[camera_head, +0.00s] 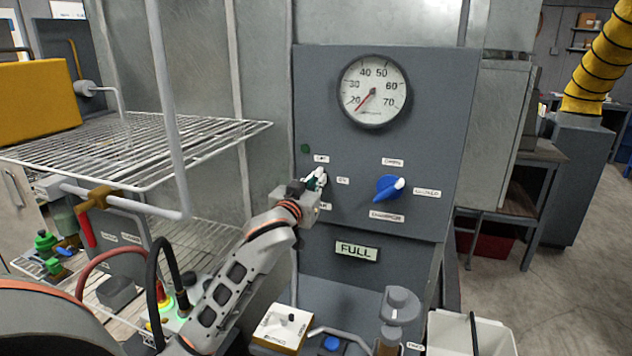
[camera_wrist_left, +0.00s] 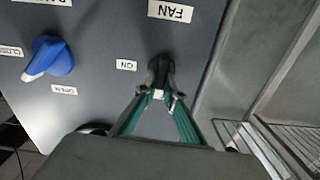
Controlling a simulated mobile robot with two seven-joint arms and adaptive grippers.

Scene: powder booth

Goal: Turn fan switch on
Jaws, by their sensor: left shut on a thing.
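The grey control panel (camera_head: 340,225) carries the fan switch (camera_head: 319,175), a small knob of which only a white part shows beside my fingers. My left gripper (camera_head: 312,184) reaches it from the lower left and is shut on it. In the left wrist view, the green-padded fingers (camera_wrist_left: 160,92) close together at the switch, under the FAN label (camera_wrist_left: 170,12) and right of the ON label (camera_wrist_left: 126,66). A green lamp (camera_head: 305,148) sits above left of the switch. My right gripper is not in view.
A blue damper knob (camera_head: 389,187) with a white pointer sits right of the switch. A round gauge (camera_head: 373,91) is above, and a FULL sign (camera_head: 357,251) below. A wire rack (camera_head: 150,140) stands close on the left.

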